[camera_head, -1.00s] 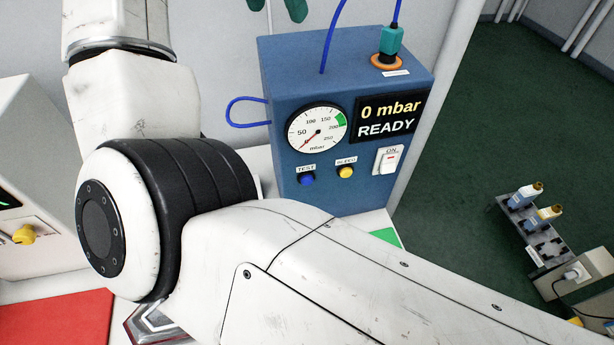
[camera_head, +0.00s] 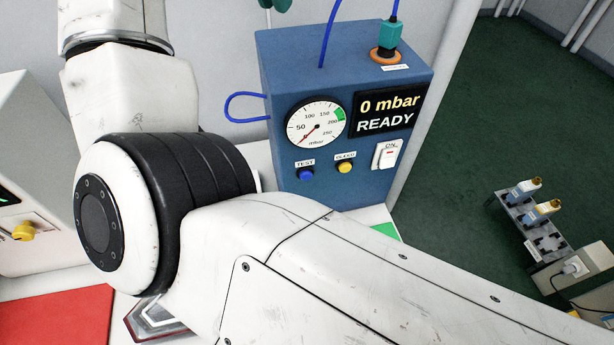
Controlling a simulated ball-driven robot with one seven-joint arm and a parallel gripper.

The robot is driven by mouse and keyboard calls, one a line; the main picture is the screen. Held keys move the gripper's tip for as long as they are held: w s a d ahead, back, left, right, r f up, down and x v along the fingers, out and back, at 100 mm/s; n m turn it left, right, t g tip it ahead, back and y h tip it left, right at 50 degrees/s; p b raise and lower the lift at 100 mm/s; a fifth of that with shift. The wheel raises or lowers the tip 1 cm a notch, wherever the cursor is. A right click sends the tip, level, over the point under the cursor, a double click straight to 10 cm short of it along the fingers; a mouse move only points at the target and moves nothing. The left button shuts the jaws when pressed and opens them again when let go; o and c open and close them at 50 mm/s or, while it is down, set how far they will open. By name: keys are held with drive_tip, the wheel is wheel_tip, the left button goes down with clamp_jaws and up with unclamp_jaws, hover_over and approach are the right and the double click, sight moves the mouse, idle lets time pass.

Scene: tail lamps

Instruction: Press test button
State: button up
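The blue test box (camera_head: 290,80) stands on the white bench behind my arm. Its blue test button (camera_head: 306,174) sits at the lower left of the front face, under a TEST label. A yellow button (camera_head: 345,167) with its own label is to its right. The dial gauge (camera_head: 317,122) has its red needle at the low end. The display (camera_head: 388,110) reads 0 mbar READY. The white switch (camera_head: 386,154) is marked ON. My white arm crosses the foreground; my gripper is not in view.
A red mat (camera_head: 55,330) lies at the lower left, and part of a green patch (camera_head: 386,230) shows beside the box. A grey machine with a yellow knob (camera_head: 23,232) is at left. A rack (camera_head: 535,225) holds parts at right.

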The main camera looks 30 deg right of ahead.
clamp_jaws()
idle(1.0)
